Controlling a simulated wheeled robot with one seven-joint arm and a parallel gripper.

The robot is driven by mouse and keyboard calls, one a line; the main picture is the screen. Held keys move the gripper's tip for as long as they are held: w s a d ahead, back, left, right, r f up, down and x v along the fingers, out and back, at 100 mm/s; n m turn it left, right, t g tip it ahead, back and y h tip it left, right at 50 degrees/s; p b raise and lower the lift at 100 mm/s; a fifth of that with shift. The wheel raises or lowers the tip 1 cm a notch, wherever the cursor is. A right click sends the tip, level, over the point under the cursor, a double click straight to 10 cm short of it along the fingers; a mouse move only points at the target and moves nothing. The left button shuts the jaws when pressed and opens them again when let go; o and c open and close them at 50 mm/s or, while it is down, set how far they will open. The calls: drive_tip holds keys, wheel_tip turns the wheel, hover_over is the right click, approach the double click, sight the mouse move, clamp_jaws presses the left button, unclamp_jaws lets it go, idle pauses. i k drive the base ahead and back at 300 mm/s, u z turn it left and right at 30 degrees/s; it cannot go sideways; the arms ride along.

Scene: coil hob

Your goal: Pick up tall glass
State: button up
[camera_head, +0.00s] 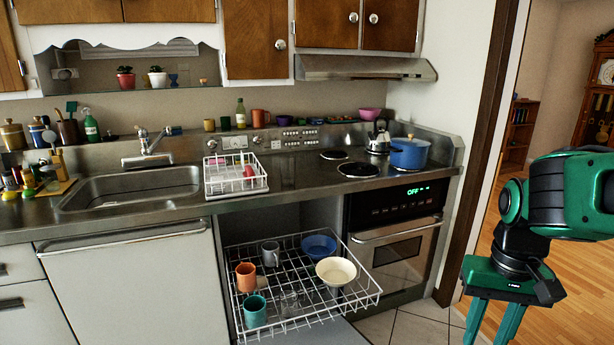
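A clear glass (290,301) stands in the pulled-out white wire dish rack (362,300), near its front middle. It is faint and see-through, so its height is hard to judge. My gripper (491,325) points down at the lower right, to the right of the rack and well apart from the glass. Its two green fingers are spread with an empty gap between them, and their tips are cut off by the lower picture edge.
The rack also holds an orange mug (246,277), a teal cup (255,312), a grey mug (270,254), a blue bowl (319,247) and a cream bowl (336,271). Open floor (560,305) lies right.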

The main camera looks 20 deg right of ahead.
sight(287, 160)
drive_tip(key=z, duration=2.75)
drive_tip(key=i, duration=0.4)
drive_tip(key=u, duration=2.9)
drive_tip(key=i, duration=0.5)
drive_tip(key=u, duration=0.05)
